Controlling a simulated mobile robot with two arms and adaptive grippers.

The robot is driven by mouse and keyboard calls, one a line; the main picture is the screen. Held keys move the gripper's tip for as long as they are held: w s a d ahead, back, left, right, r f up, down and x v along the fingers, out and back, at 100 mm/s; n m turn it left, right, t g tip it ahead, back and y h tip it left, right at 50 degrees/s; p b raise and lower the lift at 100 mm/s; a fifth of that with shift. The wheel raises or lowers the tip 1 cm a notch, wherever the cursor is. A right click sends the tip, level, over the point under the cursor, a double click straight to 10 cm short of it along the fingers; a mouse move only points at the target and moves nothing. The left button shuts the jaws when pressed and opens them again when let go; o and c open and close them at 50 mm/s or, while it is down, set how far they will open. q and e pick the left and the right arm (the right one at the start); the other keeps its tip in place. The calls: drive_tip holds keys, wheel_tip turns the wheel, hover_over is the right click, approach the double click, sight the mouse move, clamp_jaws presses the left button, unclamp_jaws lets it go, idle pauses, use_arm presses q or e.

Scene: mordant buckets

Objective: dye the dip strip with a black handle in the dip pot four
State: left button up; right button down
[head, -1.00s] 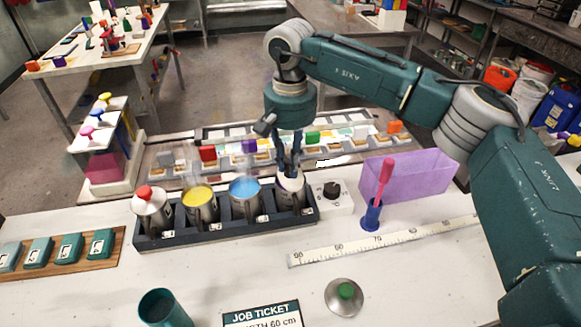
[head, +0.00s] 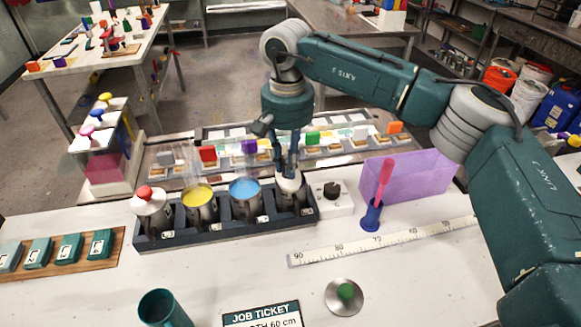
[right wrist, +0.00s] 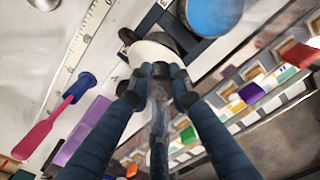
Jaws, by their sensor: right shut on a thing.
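Dip pot four (head: 290,203) is the rightmost pot in the dark rack (head: 190,237). I cannot tell whether the lid rests fully on the pot. My left gripper is not in view.
The rack also holds a red-knobbed lidded pot (head: 151,208), an open yellow pot (head: 198,196) and an open blue pot (head: 244,190). A dial box (head: 340,203), purple bin (head: 415,178), ruler (head: 400,240) and loose green-knobbed lid (head: 345,295) lie right and front. Colored handles stand behind.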

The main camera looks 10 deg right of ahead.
idle(0.3)
drive_tip(key=shift+d+r+p, duration=0.15)
drive_tip(key=shift+r+p, duration=1.2)
drive_tip(key=shift+r, duration=0.8)
drive_tip(key=shift+d+r+p, duration=0.15)
drive_tip(key=shift+r+p, duration=1.2)
drive_tip(key=shift+r, duration=0.75)
drive_tip(key=shift+f, duration=0.1)
drive_tip(key=shift+f+b, duration=2.7)
drive_tip(key=shift+f, duration=1.5)
drive_tip(key=shift+d+r, duration=0.25)
drive_tip(key=shift+d, duration=0.05)
drive_tip(key=shift+a, duration=0.15)
